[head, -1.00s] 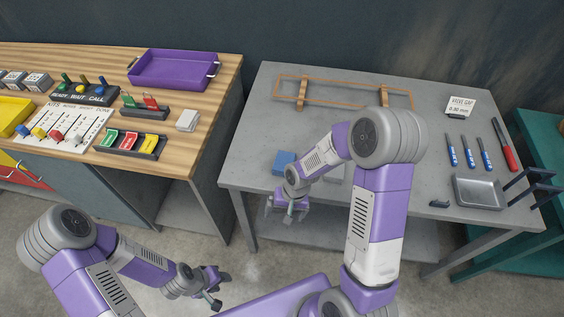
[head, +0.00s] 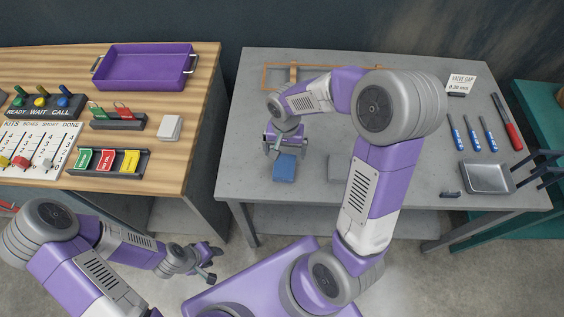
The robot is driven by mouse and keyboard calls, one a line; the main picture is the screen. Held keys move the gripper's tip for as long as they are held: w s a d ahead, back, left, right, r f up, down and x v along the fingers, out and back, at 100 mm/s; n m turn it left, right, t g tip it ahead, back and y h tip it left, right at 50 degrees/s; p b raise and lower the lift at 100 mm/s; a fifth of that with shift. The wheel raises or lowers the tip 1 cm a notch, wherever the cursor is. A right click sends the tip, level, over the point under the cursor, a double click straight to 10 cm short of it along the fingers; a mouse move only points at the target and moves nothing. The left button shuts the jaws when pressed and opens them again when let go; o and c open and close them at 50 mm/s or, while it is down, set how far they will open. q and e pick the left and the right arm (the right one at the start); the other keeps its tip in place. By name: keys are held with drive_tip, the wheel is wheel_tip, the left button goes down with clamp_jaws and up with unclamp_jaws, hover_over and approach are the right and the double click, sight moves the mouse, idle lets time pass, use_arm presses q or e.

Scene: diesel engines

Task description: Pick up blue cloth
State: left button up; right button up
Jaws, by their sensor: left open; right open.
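The blue cloth (head: 285,169) lies folded on the grey table (head: 240,110), near its front left edge. My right gripper (head: 279,150) is open and empty just behind the cloth, pointing down, and its fingers show close to the cloth's far edge. I cannot tell if they touch it. My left gripper (head: 211,264) is open and empty, low in front of the tables and away from the cloth.
A grey block or cloth (head: 338,169) lies right of the blue cloth, partly hidden by my arm. A metal tray (head: 486,179), several blue-handled tools and a red-handled tool (head: 507,124) lie at the right. A wooden table (head: 205,75) with a purple tray (head: 146,66) stands left.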

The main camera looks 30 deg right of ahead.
sight(285, 161)
wheel_tip(285, 161, down, 5)
drive_tip(key=shift+s+f+b, duration=0.1)
drive_tip(key=shift+b, duration=0.45)
drive_tip(key=c, duration=1.1)
